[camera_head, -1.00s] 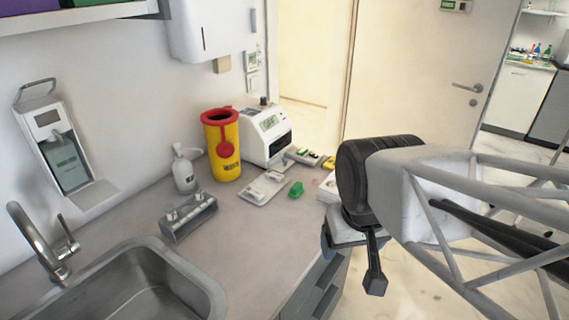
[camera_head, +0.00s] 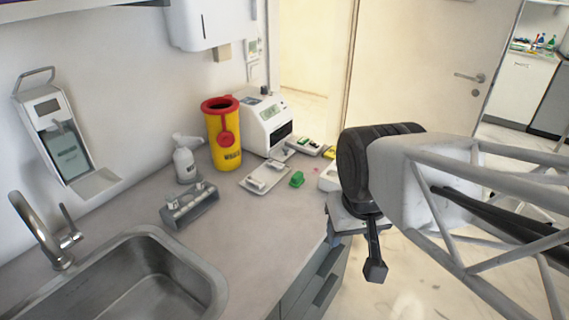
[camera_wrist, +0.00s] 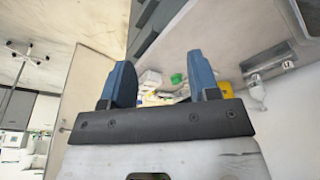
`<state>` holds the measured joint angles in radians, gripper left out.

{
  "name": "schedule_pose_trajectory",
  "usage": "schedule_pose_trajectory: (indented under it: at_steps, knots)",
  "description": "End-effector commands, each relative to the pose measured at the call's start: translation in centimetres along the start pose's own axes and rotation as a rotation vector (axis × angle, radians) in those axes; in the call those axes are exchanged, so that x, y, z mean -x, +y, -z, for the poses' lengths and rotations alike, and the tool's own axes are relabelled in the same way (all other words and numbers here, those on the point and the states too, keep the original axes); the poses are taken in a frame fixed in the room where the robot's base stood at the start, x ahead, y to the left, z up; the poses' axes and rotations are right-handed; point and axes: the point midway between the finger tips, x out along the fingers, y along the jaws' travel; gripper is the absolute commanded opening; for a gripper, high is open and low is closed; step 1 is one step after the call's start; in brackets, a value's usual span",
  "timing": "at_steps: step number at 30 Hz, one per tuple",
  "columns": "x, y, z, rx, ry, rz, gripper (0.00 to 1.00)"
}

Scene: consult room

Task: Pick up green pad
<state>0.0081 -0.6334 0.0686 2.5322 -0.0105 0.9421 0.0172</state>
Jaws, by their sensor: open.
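The green pad (camera_head: 296,179) is a small green block on the grey counter, just right of a white tray, in the head view. It also shows in the wrist view (camera_wrist: 177,78), beyond and between my two blue fingers. My gripper (camera_wrist: 160,84) is open with nothing between its fingers. In the head view my gripper (camera_head: 374,270) hangs beyond the counter's right front edge, to the right of the pad and apart from it. Only one finger shows clearly there; the rest is hidden by my wrist.
A white tray (camera_head: 256,191) with small items lies beside the pad. Behind stand a yellow sharps bin (camera_head: 224,150) and a white device (camera_head: 264,113). A grey rack (camera_head: 190,208), pump bottle (camera_head: 185,160) and sink (camera_head: 140,285) are left. The counter's front middle is clear.

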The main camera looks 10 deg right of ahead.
Motion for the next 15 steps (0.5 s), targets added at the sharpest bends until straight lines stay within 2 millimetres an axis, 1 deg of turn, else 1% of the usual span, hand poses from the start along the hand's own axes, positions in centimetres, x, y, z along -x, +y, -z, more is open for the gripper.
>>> schedule_pose_trajectory:
  at_steps: [5, 8, 11, 15]
  knots:
    - [0.0, 0.0, 0.3, -0.005, -0.002, 0.0, 0.55]
    - [0.0, 0.0, 1.0, -0.017, -0.005, 0.0, 0.55]
    - [-0.1, 0.0, 2.1, -0.038, -0.014, 0.0, 0.55]
    - [-0.3, -0.1, 4.6, -0.084, -0.029, -0.001, 0.55]
